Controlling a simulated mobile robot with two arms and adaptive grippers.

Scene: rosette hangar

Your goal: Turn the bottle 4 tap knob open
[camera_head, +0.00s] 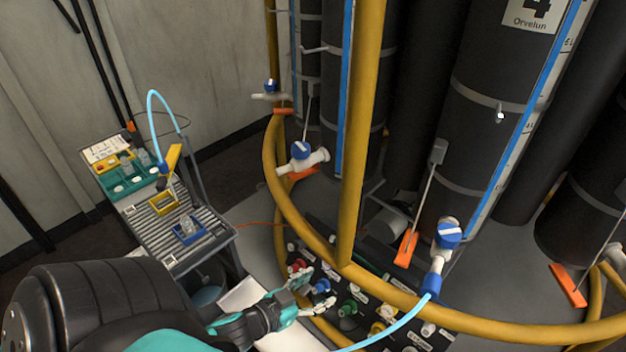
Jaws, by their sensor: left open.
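Bottle 4 (478,100) is a tall black cylinder labelled "4 Orvelun" at the right. Its tap (437,262) is white and stands low in front of the bottle. The blue tap knob (449,234) with a white bar is on top of the tap. A light blue hose (392,331) runs from the tap's blue lower end toward the bottom left. My left gripper (304,294) is open and empty, low in the middle, left of and apart from the knob. My right gripper is out of view.
A yellow rail (475,318) curves round the bottles, with a yellow upright post (358,150). Under the rail, a dark panel (375,338) holds several coloured fittings. Another blue-knobbed tap (302,151) stands farther left. A grey cart (186,262) stands at the left.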

